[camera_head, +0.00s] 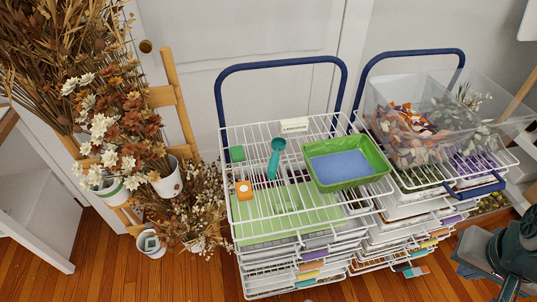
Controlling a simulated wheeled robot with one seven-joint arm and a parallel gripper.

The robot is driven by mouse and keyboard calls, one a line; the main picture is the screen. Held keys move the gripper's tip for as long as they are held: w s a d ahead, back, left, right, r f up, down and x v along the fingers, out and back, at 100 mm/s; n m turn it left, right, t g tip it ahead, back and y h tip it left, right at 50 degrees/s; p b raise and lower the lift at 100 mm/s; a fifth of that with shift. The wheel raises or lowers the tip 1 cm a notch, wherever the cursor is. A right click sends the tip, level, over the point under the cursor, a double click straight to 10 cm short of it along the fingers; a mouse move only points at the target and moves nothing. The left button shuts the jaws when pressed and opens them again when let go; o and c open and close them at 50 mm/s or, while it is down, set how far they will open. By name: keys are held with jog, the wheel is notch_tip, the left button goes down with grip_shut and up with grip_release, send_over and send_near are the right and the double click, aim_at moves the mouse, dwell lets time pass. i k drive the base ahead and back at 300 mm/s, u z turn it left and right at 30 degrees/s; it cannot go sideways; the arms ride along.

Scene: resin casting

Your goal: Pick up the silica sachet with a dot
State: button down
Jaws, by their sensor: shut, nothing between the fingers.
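A small orange packet (243,190) with a pale spot on its face lies on the top wire shelf of the left rack, near its left edge. It may be the silica sachet with a dot; it is too small to be certain. A small green block or packet (237,153) lies just behind it, with no dot that I can make out. My gripper (511,291) is at the bottom right corner, partly cut off by the frame. It is shut and empty, well apart from the packets and to the right of the racks.
A teal scoop (276,158), a white label (294,126) and a green tray (377,161) with a blue base share the wire shelf (296,224). Clear bins (395,90) stand on the right rack. Blue handles (280,63) rise behind. Dried flowers (120,120) crowd the left.

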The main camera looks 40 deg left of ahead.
aim_at(244, 192)
jog(key=u, duration=1.95)
